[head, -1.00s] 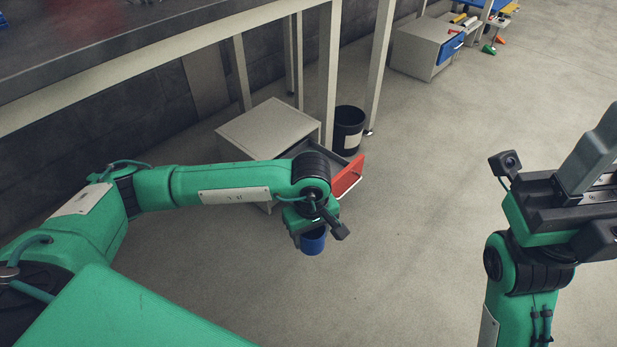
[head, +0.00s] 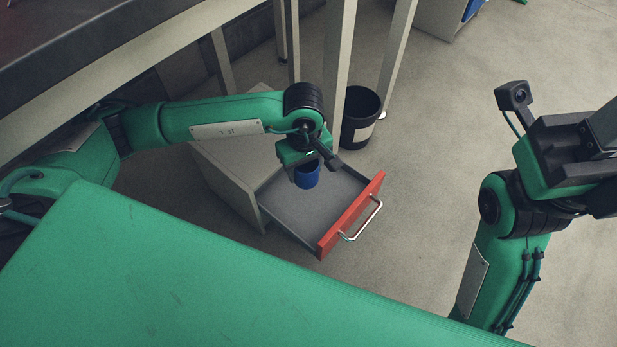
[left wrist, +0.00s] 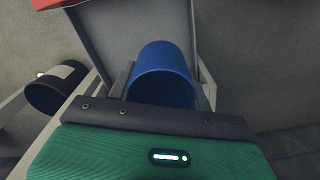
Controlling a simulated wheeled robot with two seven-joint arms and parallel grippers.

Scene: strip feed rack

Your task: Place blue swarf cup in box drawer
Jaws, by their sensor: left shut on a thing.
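The blue swarf cup (head: 308,174) hangs below my left gripper (head: 303,168), which is shut on it. The cup also shows in the left wrist view (left wrist: 163,76), between the two fingers, with its open end visible. The box drawer (head: 304,212) is pulled out, with a grey inside, a red front and a silver handle. In the head view the cup appears over the drawer's open inside, and I see no contact with its floor. My right gripper (head: 575,150) is at the right, away from the drawer; its fingertips are not clear.
The grey cabinet (head: 222,168) holding the drawer stands under the workbench. A black bin (head: 360,116) stands beside a bench leg (head: 338,70). Another grey cabinet (head: 440,18) is at the top. The floor right of the drawer is clear.

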